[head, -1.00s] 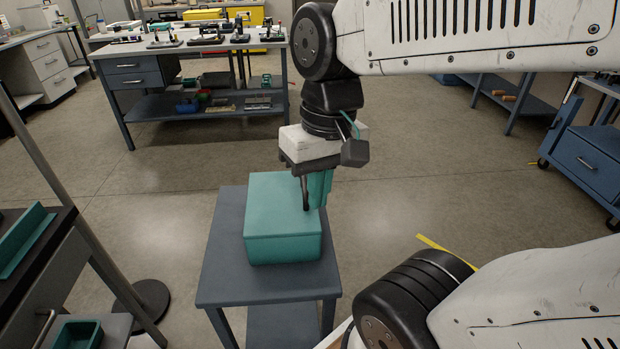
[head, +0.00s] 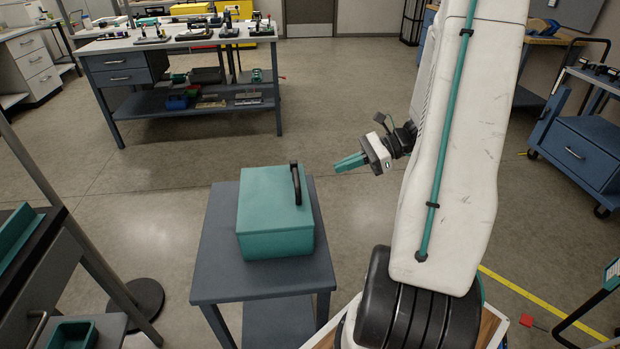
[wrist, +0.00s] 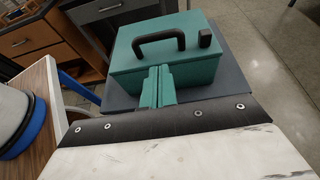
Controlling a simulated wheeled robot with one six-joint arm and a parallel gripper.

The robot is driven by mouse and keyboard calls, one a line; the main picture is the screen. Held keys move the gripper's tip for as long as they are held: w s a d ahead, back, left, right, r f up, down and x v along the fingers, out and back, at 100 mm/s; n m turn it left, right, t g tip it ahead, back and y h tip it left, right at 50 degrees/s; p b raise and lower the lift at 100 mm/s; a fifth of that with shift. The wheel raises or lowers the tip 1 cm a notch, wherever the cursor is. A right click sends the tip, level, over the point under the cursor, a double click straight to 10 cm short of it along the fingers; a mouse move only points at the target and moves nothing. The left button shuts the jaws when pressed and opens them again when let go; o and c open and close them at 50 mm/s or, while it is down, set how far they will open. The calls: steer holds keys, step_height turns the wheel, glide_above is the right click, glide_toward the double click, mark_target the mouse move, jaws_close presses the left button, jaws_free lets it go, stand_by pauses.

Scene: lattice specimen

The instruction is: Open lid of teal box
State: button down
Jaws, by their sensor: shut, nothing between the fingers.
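The teal box (head: 274,242) stands upright on a small grey-blue table, with its flat lid (head: 268,190) closed. A black handle (head: 296,184) rises from the lid's right side. My gripper (head: 345,163) is to the right of the box and apart from it, its teal fingers shut and empty, pointing left. In the wrist view my shut fingers (wrist: 158,80) overlap the near side of the box (wrist: 195,72) in the picture. That view shows the handle (wrist: 158,42) and a small black block (wrist: 205,38) on the lid's right end.
The grey-blue table (head: 215,270) has bare top around the box. A dark shelving unit (head: 45,255) with teal trays stands at the left. A workbench (head: 180,50) stands at the back. A blue cart (head: 580,150) stands at the right. Floor between them is open.

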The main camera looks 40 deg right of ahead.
steer(key=x, duration=0.9)
steer(key=shift+w+f+m, duration=0.3)
steer(key=shift+w+f, duration=0.05)
steer(key=shift+f, duration=0.05)
